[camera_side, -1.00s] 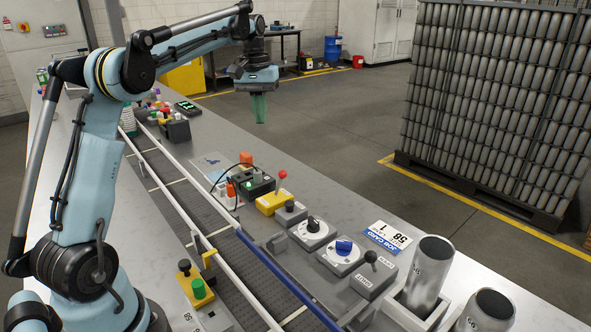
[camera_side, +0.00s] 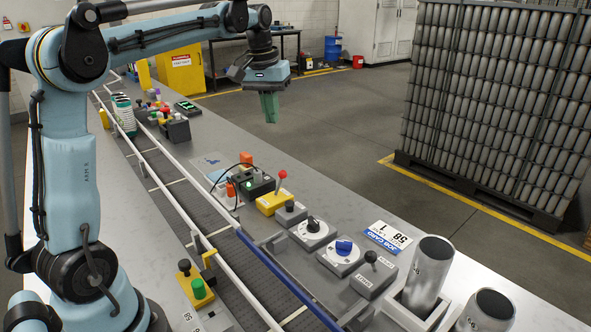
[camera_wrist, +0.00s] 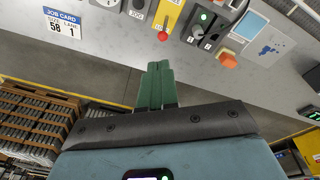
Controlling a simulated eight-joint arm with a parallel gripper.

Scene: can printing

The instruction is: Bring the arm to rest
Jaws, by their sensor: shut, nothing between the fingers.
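My gripper (camera_side: 269,107) hangs in the air, over the floor beyond the far edge of the long grey bench in the side view. Its green fingers point down and are closed together with nothing between them. The fingers also show in the wrist view (camera_wrist: 158,86), side by side, with the bench edge behind them. My blue arm reaches across from the left of the side view, its forearm nearly level.
The bench (camera_side: 330,215) carries a conveyor (camera_side: 205,219), a yellow box with a red-knobbed lever (camera_side: 282,174), dial switches (camera_side: 313,225), a job card (camera_side: 388,236) and two grey cans (camera_side: 430,272). A tall pallet of cans (camera_side: 495,100) stands at right. Open floor lies between.

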